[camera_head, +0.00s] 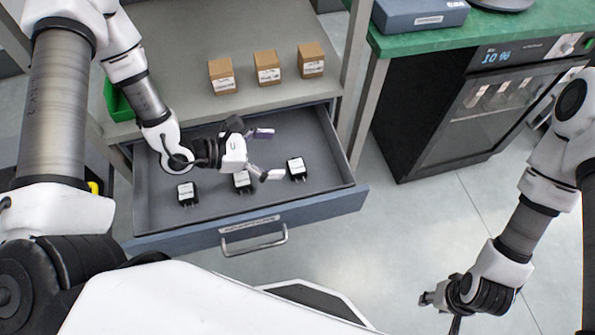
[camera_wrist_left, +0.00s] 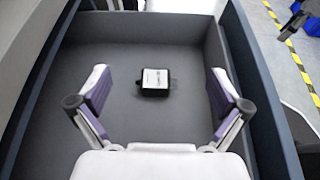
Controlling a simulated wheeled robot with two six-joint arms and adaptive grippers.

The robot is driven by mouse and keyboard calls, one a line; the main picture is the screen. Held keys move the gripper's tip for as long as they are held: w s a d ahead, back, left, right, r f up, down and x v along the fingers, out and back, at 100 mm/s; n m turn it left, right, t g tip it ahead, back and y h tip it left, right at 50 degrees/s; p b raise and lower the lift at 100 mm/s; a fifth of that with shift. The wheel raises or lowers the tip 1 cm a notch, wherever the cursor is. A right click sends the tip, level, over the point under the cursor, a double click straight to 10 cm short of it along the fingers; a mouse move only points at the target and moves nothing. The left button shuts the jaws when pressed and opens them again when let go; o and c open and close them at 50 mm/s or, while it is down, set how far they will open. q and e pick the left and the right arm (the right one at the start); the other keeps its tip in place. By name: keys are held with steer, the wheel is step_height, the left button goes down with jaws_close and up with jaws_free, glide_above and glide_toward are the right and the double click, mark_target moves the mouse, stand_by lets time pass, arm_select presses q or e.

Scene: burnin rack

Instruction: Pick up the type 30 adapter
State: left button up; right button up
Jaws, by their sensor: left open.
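Three black adapters with white labels lie in the open drawer (camera_head: 325,182): a left one (camera_head: 187,193), a middle one (camera_head: 243,182) partly behind my gripper, and a right one (camera_head: 297,169). The label print is too small to read, so I cannot tell which is type 30. My left gripper (camera_head: 268,154) is open and empty inside the drawer area, pointing toward the right adapter. In the left wrist view one adapter (camera_wrist_left: 155,82) lies on the drawer floor ahead, between the spread fingers and apart from them. My right gripper (camera_head: 438,299) hangs over the floor at lower right.
Three small brown boxes (camera_head: 267,67) stand on the grey shelf (camera_head: 180,72) above the drawer. The drawer walls and front handle (camera_head: 255,242) surround the adapters. A green-topped bench (camera_head: 430,40) with a black oven-like unit (camera_head: 450,110) stands at right. A green bin (camera_head: 117,102) is at left.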

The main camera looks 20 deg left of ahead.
arm_select(q)
steer(key=b, duration=0.4)
glide_toward(300, 166)
steer(key=x, duration=0.3)
steer(key=shift+w+d, duration=0.2)
steer(key=shift+w, duration=0.1)
steer(key=shift+d+f+b, duration=0.1)
steer(key=shift+f+b, duration=0.15)
steer(key=shift+b, duration=0.2)
steer(key=b+x, duration=0.1)
steer(key=x, duration=0.6)
steer(key=shift+w+d, duration=0.1)
steer(key=shift+d, duration=0.15)
steer(key=shift+a, duration=0.1)
steer(key=shift+c, duration=0.7)
steer(key=c, duration=1)
arm_select(e)
step_height(300, 166, down, 8)
steer(key=shift+w+r, duration=0.2)
steer(key=shift+w, duration=0.05)
